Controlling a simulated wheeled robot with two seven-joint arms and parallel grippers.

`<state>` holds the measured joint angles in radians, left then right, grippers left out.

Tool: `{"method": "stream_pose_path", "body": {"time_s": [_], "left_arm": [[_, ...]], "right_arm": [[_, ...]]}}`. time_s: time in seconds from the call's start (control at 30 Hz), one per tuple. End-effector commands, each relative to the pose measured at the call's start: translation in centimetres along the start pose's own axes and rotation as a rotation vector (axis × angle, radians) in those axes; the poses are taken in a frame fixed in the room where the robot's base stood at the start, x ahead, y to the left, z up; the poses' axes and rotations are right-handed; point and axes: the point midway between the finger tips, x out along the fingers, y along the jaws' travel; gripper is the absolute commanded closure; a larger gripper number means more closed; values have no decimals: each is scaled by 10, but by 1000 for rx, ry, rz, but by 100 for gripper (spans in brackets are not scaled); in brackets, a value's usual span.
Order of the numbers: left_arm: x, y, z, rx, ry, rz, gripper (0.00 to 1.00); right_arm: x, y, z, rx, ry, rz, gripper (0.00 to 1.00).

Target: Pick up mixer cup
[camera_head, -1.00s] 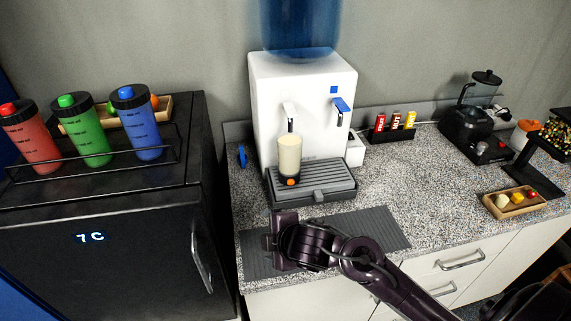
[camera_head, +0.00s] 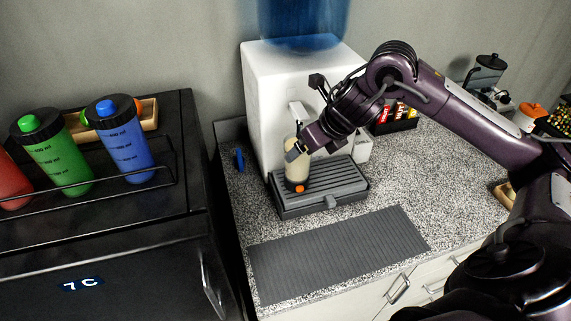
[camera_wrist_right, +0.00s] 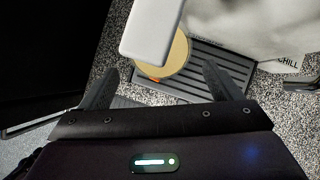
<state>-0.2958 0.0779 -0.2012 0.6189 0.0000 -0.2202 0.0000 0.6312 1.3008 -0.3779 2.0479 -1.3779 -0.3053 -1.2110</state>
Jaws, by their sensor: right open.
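The mixer cup (camera_head: 296,177), cream-coloured with an orange spot low on its front, stands upright on the drip tray (camera_head: 344,189) under the water dispenser's spout. In the right wrist view the mixer cup (camera_wrist_right: 179,58) shows from above as a round cream shape, partly covered by the white spout. My right gripper (camera_head: 310,151) is open at the cup's upper part and hides some of it. In the wrist view my right gripper (camera_wrist_right: 160,82) has its fingers spread, with the cup just ahead, between their lines. I cannot tell whether a finger touches it. My left gripper is not in view.
The white dispenser (camera_head: 262,95) stands close behind the cup. A ribbed grey mat (camera_head: 340,255) lies bare on the speckled counter in front. A black fridge (camera_head: 120,245) with a green bottle (camera_head: 55,158) and other bottles stands at left. A can rack (camera_head: 392,122) is at right.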

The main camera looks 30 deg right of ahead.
Motion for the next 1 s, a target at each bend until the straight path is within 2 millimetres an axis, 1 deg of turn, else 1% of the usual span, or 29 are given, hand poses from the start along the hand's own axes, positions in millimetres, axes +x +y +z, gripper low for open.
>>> {"method": "stream_pose_path", "body": {"time_s": [0.03, 0.1, 0.17, 0.27, 0.4, 0.43, 0.53, 0.63, 0.8, 0.83, 0.87, 1.0], "left_arm": [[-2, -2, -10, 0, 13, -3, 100], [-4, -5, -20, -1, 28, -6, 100], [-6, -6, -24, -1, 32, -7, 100], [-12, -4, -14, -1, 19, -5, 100], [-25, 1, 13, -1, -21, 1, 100], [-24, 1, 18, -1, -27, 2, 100], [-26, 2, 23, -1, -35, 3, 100], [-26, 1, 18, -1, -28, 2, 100], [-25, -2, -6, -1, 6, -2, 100], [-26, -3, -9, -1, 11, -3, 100], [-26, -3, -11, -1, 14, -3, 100], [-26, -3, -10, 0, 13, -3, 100]], "right_arm": [[4, 0, 0, 2, 3, 1, 15], [13, 0, -1, 1, 5, 2, 15], [19, 0, 0, 3, 3, 1, 15], [30, 0, 0, 4, 4, 1, 15], [51, 0, -1, 5, 6, 2, 15], [56, 0, -1, 6, 3, 2, 15], [68, 0, -1, 5, 1, 2, 15], [73, -1, -2, 2, 1, 0, 15], [74, -1, -2, 2, 0, -1, 15], [74, -1, -2, 2, 0, -1, 16], [74, -1, -2, 2, 0, -1, 20], [74, -1, -2, 2, 0, -1, 38]]}}
